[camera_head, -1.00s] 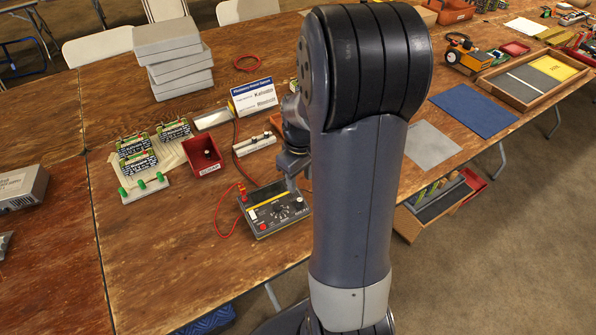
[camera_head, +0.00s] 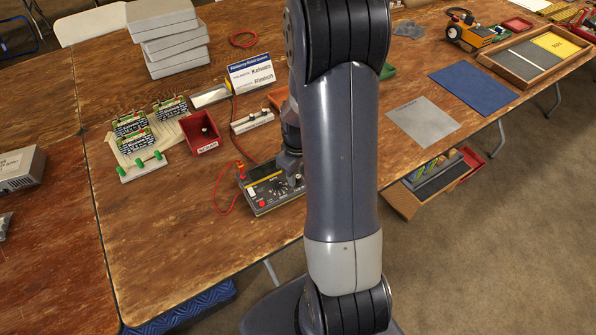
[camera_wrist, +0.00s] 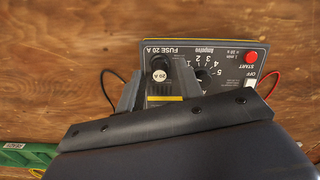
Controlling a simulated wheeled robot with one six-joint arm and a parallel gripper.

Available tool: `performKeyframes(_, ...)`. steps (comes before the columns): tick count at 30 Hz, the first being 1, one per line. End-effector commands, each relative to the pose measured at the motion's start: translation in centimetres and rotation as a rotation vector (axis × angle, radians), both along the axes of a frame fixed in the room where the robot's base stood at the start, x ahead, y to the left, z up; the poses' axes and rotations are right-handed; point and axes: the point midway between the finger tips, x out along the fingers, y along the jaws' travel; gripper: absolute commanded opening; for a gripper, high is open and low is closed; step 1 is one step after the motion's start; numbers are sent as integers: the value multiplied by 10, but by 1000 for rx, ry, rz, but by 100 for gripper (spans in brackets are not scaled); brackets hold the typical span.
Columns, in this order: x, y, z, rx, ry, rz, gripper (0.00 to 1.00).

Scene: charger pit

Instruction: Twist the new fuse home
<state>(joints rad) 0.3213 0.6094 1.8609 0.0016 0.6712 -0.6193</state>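The charger box (camera_head: 262,190) stands on the wooden table, with a dark panel and a yellow stripe. In the wrist view its panel (camera_wrist: 228,52) appears upside down, lettered "FUSE 20 A". A black round fuse cap (camera_wrist: 159,68) sits below that lettering. My gripper (camera_wrist: 160,73) has its two grey fingers on either side of the cap, close to it. I cannot tell whether they touch it. In the head view, my arm hides the fingertips and the right part of the box.
A dial (camera_wrist: 205,77) and a red START button (camera_wrist: 250,57) are beside the fuse. A red bin (camera_head: 199,134), a white holder strip (camera_head: 251,122) and green-ended boards (camera_head: 133,139) stand to the left. A red cable (camera_head: 222,195) loops beside the box.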

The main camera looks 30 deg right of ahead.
Motion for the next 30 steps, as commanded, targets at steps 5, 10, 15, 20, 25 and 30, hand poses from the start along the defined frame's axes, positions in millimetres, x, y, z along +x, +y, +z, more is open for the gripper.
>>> performKeyframes(5,0,0,0,0,0,0,20)
performKeyframes(10,0,0,0,0,0,0,6)
performKeyframes(15,0,0,0,0,0,-51,4)
performKeyframes(20,0,0,0,0,-1,-171,4)
performKeyframes(25,0,0,0,0,0,-202,4)
performKeyframes(30,0,0,0,0,0,-204,4)
